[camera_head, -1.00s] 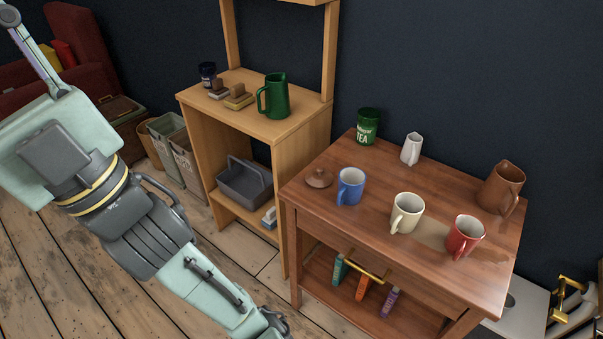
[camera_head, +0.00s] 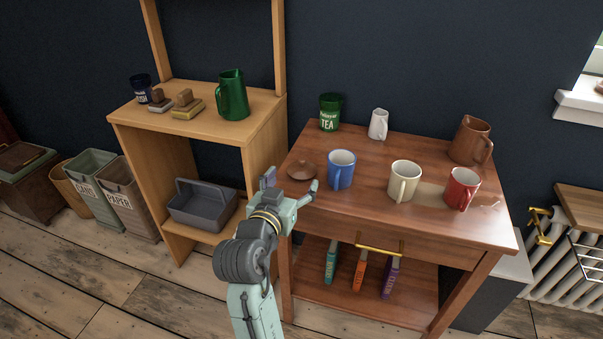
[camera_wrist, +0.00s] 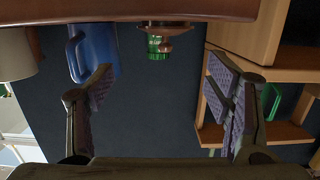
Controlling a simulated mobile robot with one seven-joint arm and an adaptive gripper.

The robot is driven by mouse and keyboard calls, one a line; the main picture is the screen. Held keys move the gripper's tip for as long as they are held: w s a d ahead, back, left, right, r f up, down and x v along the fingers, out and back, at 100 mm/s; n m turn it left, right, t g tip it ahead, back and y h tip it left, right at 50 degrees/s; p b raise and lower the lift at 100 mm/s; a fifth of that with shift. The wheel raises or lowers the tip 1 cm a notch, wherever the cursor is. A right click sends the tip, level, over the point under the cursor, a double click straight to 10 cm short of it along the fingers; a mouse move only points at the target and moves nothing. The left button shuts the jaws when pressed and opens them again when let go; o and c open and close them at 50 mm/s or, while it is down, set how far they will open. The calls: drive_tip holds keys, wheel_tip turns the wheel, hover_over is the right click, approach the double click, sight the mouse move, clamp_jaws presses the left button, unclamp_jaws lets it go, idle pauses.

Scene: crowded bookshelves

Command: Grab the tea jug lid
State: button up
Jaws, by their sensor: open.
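The tea jug lid (camera_head: 302,168) is a round brown lid with a small knob. It lies on the left part of the reddish wooden table (camera_head: 430,224), beside the blue mug (camera_head: 341,169). My gripper (camera_head: 291,183) is open and empty at the table's left front edge, just in front of the lid, its fingers spread to either side. The wrist view looks upside down; there the lid (camera_wrist: 165,29) shows between and beyond the open fingers, against the green tea tin (camera_wrist: 158,48). The brown jug (camera_head: 471,141) stands at the table's back right.
The blue mug also shows close to the left finger in the wrist view (camera_wrist: 92,50). A cream mug (camera_head: 404,180), a red mug (camera_head: 462,188) and a white pitcher (camera_head: 378,124) stand on the table. A wooden shelf unit (camera_head: 265,135) with a green jug (camera_head: 232,95) stands to the left.

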sight(301, 165)
drive_tip(key=x, duration=0.4)
drive_tip(key=shift+d+p, duration=0.15)
drive_tip(key=shift+p, duration=0.15)
drive_tip(key=shift+a+p+x, duration=0.25)
drive_tip(key=shift+p+x, duration=0.1)
drive_tip(key=shift+x, duration=1.25)
drive_tip(key=shift+a+p+x, duration=0.2)
drive_tip(key=shift+p+x, duration=0.1)
drive_tip(key=shift+x, duration=1.25)
drive_tip(key=shift+w+f, duration=0.1)
drive_tip(key=shift+f, duration=0.1)
